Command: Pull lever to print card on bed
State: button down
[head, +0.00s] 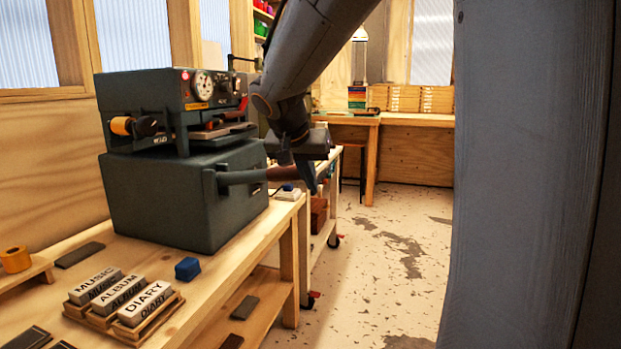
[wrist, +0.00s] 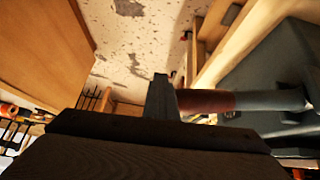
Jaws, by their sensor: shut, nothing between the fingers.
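The dark grey foil press (head: 185,200) stands on the wooden bench in the head view. Its lever (head: 238,178) sticks out to the right from the lower body and ends in a brown grip. In the wrist view the brown grip (wrist: 205,102) lies across the picture. My gripper (head: 312,178) is shut and empty at the lever's outer end. In the wrist view its fingers (wrist: 161,95) stand right against the grip's end; I cannot tell if they touch. The press bed (head: 222,131) shows under the upper head; I cannot make out a card on it.
Type blocks reading MUSIC, ALBUM and DIARY (head: 148,304) sit in a holder at the bench front. A blue block (head: 188,268) and an orange foil roll (head: 15,259) lie nearby. A wheeled cart (head: 322,238) stands behind the bench. The floor (head: 385,260) to the right is clear.

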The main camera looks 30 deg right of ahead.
jog(key=shift+w+a+r, duration=0.2)
dwell(0.3)
jog(key=s+a+r+p, duration=0.1)
jog(key=s+r+p, duration=0.1)
jog(key=s+r, duration=0.4)
notch_tip(320, 180, up, 6)
jog(key=shift+a+f+p, duration=0.2)
jog(key=shift+a+p, duration=0.1)
jog(key=shift+a, duration=0.1)
dwell(1.0)
jog(key=s+a+f+n+g+y+p, duration=0.2)
jog(key=s+a+f+n+p, duration=0.2)
jog(key=s+f, duration=0.6)
jog(key=s+a+f+n+g+y+p, duration=0.2)
jog(key=s+a+f+n+y+p, duration=0.1)
jog(key=s+a+f, duration=0.6)
notch_tip(320, 180, down, 5)
jog(key=shift+s+r+n+g+y+p, duration=0.1)
jog(key=shift+s+n+g+y+p, duration=0.3)
jog(key=shift+n+p, duration=0.55)
